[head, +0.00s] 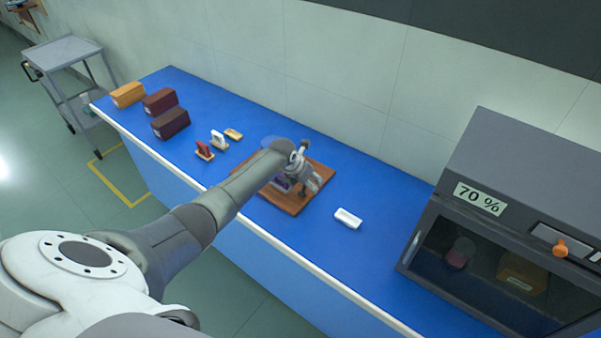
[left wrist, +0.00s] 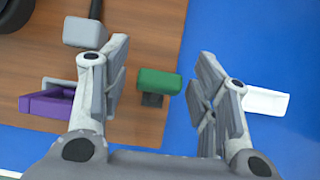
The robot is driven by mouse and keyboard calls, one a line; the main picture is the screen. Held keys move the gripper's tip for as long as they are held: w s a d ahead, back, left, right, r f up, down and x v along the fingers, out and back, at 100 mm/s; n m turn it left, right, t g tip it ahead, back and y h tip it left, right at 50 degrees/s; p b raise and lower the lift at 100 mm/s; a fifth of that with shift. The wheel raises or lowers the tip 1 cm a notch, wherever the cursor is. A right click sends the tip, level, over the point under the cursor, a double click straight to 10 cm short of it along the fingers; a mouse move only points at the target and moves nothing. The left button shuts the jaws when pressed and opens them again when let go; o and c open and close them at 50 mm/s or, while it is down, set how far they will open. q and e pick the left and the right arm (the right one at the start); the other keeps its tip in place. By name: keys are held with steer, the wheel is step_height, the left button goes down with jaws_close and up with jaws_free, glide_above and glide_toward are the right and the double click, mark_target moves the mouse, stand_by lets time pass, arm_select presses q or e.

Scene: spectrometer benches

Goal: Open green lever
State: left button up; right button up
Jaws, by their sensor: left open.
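The green lever (left wrist: 158,81) shows in the left wrist view as a green block on a dark stem, near the right edge of a brown wooden board (left wrist: 150,30). My left gripper (left wrist: 162,75) is open above the board, with the lever between its two fingers and gaps on both sides. In the head view my left gripper (head: 303,177) is over the board (head: 287,207), and my arm hides much of the board and the lever. My right gripper is in neither view.
A purple part (left wrist: 48,102) and a grey block (left wrist: 85,33) lie left of the lever. A white dish (head: 348,218) sits right of the board. A dark cabinet (head: 440,215) stands at the right. Several boxes (head: 160,103) stand on the far left of the blue bench.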

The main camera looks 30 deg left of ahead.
arm_select(q)
steer(key=v, duration=1.1)
steer(key=shift+s+d+r, duration=0.1)
steer(key=shift+d, duration=0.05)
stand_by(0.3)
